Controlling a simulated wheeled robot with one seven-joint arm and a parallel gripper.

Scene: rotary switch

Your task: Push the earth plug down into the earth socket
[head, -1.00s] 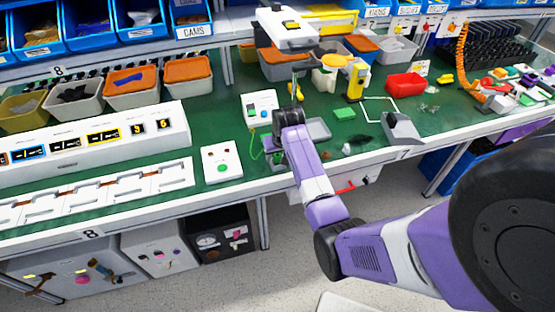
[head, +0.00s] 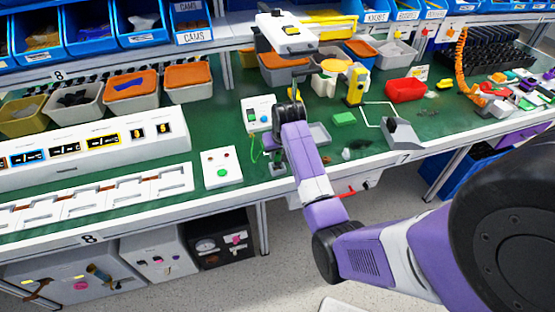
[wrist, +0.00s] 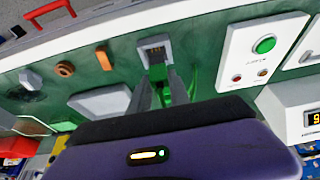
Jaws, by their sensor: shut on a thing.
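In the wrist view my gripper (wrist: 162,82) is shut on the earth plug (wrist: 165,93), whose green part shows between the fingers. A green lead (wrist: 193,82) shows beside the fingers. The earth socket (wrist: 155,48) appears as a small grey block with a dark opening, just beyond the fingertips. The lower end of the plug is hidden by the fingers, so I cannot tell whether it touches the socket. In the head view my gripper (head: 276,160) is low over the bench's front edge, partly covered by my arm, and the green lead (head: 255,147) hangs left of it.
A white box with a green button (head: 222,168) lies left of my gripper. A white control box (head: 259,113) stands behind it. Several part bins line the back.

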